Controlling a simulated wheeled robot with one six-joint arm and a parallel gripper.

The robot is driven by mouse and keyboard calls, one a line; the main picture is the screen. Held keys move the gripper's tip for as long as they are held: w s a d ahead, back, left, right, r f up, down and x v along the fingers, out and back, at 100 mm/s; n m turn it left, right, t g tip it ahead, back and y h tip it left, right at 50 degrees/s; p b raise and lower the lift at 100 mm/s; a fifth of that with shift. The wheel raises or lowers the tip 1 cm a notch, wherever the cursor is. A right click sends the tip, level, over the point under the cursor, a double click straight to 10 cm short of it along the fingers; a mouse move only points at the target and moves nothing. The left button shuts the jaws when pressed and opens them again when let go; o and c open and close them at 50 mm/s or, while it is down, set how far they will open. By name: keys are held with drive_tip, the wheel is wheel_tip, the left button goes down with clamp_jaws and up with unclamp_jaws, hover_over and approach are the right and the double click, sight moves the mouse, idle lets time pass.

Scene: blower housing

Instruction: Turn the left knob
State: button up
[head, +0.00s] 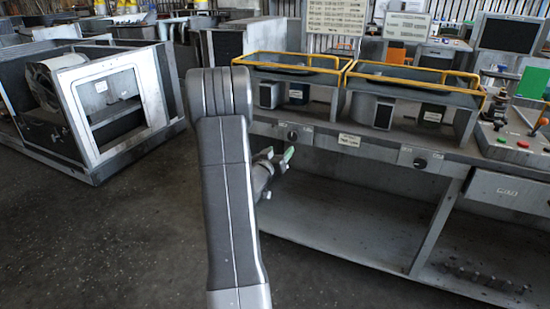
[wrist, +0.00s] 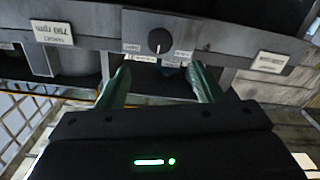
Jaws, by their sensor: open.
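The left knob (head: 292,135) is a small dark round knob on the grey front rail of the bench, in the middle of the head view. In the wrist view the dark knob (wrist: 159,40) has a white pointer mark and small labels around it. My gripper (head: 279,154) is just below and left of that knob in the head view. In the wrist view its two green fingers (wrist: 159,67) are spread wide with nothing between them. The knob shows beyond the fingertips, roughly midway between them, and looks apart from them.
A right knob (head: 420,163) sits further along the rail. A label plate (head: 349,140) is between the knobs. Yellow-railed trays (head: 410,82) stand above the rail. A grey housing frame (head: 110,100) stands at the left. The floor (head: 110,240) in front is clear.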

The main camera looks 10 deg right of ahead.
sight(292, 137)
drive_tip(key=v, duration=0.3)
drive_tip(key=shift+s+a, duration=0.1)
drive_tip(key=shift+s, duration=0.1)
drive_tip(key=x, duration=1.4)
drive_tip(key=shift+s, duration=0.1)
drive_tip(key=shift+f, duration=0.1)
drive_tip(key=shift+m, duration=0.3)
